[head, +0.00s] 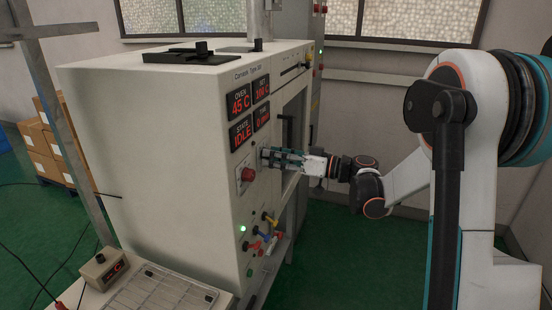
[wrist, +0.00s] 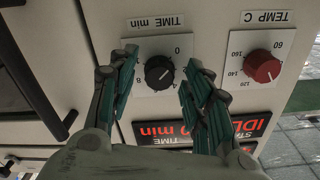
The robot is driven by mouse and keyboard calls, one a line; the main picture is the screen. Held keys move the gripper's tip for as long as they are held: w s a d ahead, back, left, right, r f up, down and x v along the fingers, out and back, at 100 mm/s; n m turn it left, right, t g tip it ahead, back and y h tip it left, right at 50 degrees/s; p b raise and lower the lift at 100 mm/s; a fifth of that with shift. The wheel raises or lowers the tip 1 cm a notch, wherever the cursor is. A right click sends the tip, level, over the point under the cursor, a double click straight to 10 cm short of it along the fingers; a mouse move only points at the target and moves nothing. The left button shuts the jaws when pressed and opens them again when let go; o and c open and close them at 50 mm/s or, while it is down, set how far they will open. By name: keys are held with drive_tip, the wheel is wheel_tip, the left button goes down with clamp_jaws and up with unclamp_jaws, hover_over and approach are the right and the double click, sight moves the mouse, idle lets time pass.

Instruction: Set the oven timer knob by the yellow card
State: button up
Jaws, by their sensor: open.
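The timer knob (wrist: 159,72) is black and round, on a white dial plate marked TIME min, upside down in the wrist view. Its pointer setting is hard to read. My gripper (wrist: 161,66) is open, its teal fingers on either side of the knob; I cannot tell whether they touch it. In the head view my gripper (head: 283,159) is at the oven front, hiding the timer knob. The oven (head: 150,150) is a large cream cabinet. Its displays (head: 250,114) read 45 C, IDLE and apparently 0 min. I cannot make out a yellow card.
A red TEMP C knob (wrist: 262,66) sits beside the timer dial; it also shows in the head view (head: 247,174). Coloured valve levers (head: 267,232) stick out lower on the front. A wire rack (head: 160,292) and a small control box (head: 104,268) stand in front.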

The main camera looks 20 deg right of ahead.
drive_tip(key=c, duration=1.1)
drive_tip(key=shift+o, duration=0.2)
